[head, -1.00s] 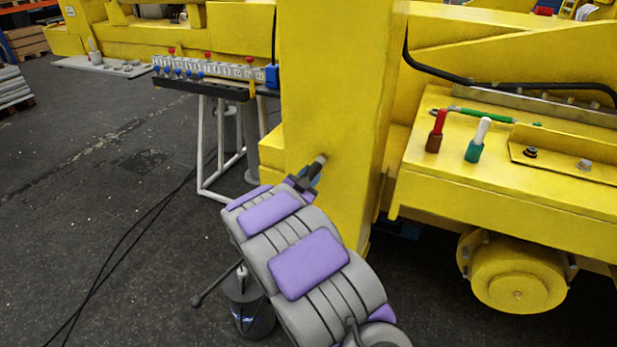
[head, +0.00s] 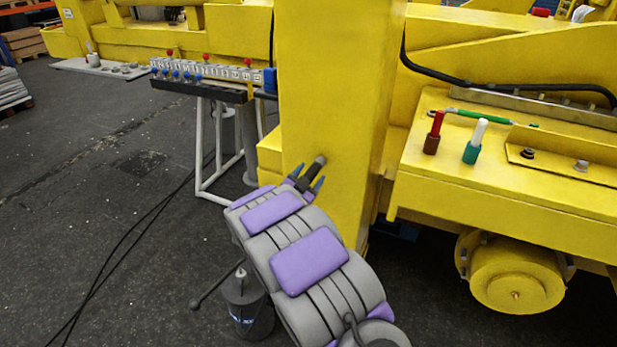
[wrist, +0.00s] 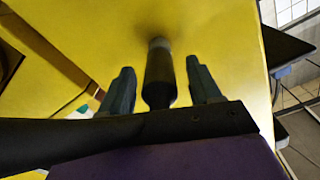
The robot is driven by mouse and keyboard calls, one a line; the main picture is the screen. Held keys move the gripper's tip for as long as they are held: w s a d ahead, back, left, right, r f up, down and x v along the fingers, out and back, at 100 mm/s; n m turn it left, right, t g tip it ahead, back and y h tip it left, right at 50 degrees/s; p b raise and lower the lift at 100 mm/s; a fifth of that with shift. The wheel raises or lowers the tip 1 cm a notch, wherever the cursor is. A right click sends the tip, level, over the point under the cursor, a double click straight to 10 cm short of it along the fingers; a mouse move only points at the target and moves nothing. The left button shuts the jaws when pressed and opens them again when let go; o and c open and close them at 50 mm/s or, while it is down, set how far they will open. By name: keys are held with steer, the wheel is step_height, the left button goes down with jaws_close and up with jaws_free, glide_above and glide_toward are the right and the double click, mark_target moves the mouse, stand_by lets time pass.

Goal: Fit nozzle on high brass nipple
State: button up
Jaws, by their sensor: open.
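The nozzle (head: 312,170) is a dark, short cylinder that stands out from the yellow column. In the wrist view the nozzle (wrist: 159,78) points at the column face, its far end against a paler round piece; the nipple itself is hidden or too small to tell. My gripper (head: 306,177) is open, with one finger on each side of the nozzle. In the wrist view my gripper (wrist: 160,78) shows clear gaps between both fingers and the nozzle. The nozzle's near end lies close to the gripper's palm.
The yellow column (head: 335,90) stands right in front of my arm. A rack with a row of valves (head: 210,75) stands to the left. A yellow ledge (head: 500,190) with a red-and-brown (head: 435,132) and a white-and-green (head: 476,141) handle is at right. Black cables (head: 130,245) lie on the floor.

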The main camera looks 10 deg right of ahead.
steer(key=p+v, duration=0.2)
steer(key=v, duration=1.5)
steer(key=shift+a, duration=0.15)
steer(key=shift+f, duration=0.1)
